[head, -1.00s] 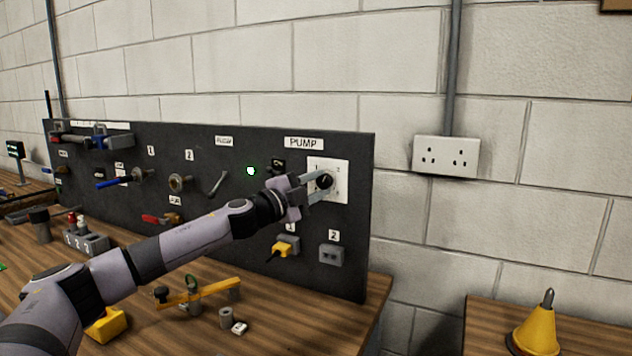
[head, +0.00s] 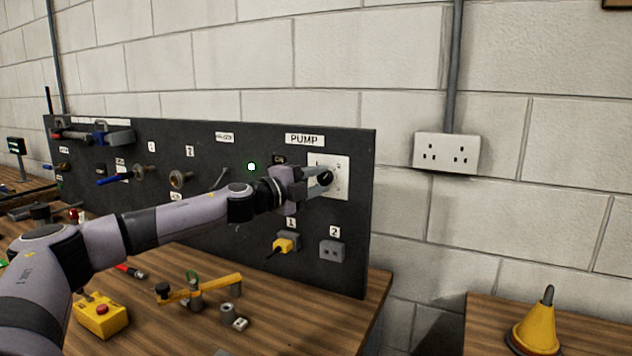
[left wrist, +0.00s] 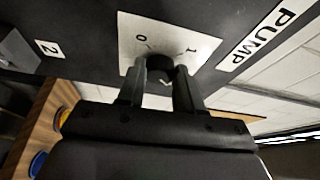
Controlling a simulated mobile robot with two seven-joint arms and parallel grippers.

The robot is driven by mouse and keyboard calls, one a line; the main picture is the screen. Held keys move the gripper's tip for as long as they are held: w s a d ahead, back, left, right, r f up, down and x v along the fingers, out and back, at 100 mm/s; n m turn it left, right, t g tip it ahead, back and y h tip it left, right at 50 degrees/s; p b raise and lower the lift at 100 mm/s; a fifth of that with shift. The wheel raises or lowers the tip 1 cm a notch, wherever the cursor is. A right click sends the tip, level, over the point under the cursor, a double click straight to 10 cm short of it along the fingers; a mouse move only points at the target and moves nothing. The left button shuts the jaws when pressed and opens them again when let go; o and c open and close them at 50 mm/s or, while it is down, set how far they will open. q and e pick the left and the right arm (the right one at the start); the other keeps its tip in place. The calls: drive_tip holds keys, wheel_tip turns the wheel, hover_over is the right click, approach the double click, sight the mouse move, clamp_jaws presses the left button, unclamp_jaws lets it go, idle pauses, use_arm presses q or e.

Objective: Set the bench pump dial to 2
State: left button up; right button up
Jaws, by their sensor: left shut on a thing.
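The pump dial is a round black knob (head: 325,178) on a white plate (head: 342,165), below the PUMP label (head: 304,140) on the dark panel. My left gripper (head: 320,180) reaches it from the left and is shut on the knob. In the left wrist view, the two fingers (left wrist: 162,78) sit on either side of the knob (left wrist: 160,62). The marks 0 and 1 show on the plate (left wrist: 205,48) there. A further mark below the knob is partly hidden by the fingers. I cannot tell where the pointer points. My right gripper is not in view.
A green lamp (head: 252,167) is lit left of the dial. Below are a yellow plug (head: 284,245) at socket 1 and a grey socket 2 (head: 332,251). A yellow box with a red button (head: 101,315) and a yellow-handled tool (head: 215,287) lie on the bench.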

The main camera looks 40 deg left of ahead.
use_arm(q)
drive_tip(key=shift+m, duration=0.4)
idle(0.4)
drive_tip(key=o, duration=1)
drive_tip(key=shift+o, duration=0.2)
drive_tip(key=s+b, duration=0.1)
drive_tip(key=s, duration=0.6)
drive_tip(key=shift+a, duration=0.3)
